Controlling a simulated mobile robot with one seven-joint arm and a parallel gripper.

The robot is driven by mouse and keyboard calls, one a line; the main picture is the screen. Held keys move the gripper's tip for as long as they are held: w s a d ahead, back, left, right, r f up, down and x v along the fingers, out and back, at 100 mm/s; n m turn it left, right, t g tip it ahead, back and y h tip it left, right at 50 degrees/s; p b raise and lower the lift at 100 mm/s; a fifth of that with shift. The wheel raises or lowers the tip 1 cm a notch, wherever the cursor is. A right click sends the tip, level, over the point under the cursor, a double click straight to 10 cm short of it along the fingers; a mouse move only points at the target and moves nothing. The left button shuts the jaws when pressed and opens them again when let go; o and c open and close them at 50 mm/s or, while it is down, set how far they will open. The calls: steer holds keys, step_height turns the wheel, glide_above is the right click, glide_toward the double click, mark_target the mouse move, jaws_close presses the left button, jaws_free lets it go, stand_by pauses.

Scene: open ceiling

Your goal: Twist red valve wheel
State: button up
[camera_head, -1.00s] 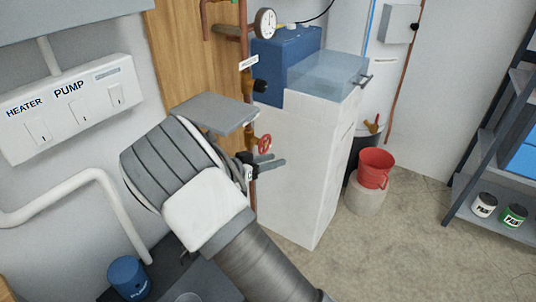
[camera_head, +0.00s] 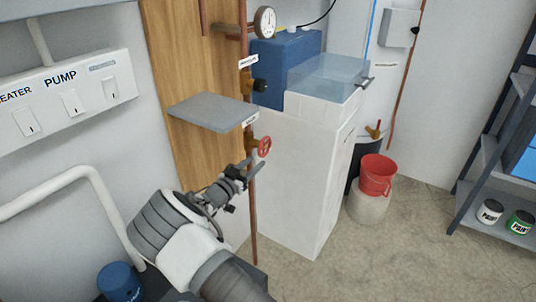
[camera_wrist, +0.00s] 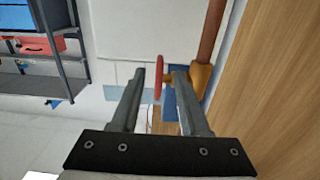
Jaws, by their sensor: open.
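The red valve wheel (camera_head: 264,146) sits on a brass valve on the vertical copper pipe, just below the grey shelf. My gripper (camera_head: 248,166) is open and empty, just below and left of the wheel in the head view. In the wrist view the wheel (camera_wrist: 159,79) shows nearly edge-on in the gap between the two fingers of my gripper (camera_wrist: 159,72). The brass valve body (camera_wrist: 200,79) is behind the right finger. I cannot tell whether the fingertips touch the wheel.
The grey shelf (camera_head: 205,111) juts out above my gripper. The copper pipe (camera_head: 253,215) runs down beside it, in front of the wooden board (camera_head: 172,60). A white cabinet (camera_head: 295,185) stands to the right. A red bucket (camera_head: 377,175) and open floor lie farther right.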

mark_target(269, 150)
steer(key=b+x, duration=0.1)
steer(key=x, duration=0.8)
steer(key=shift+b, duration=0.35)
jaws_close()
steer(key=shift+r, duration=0.1)
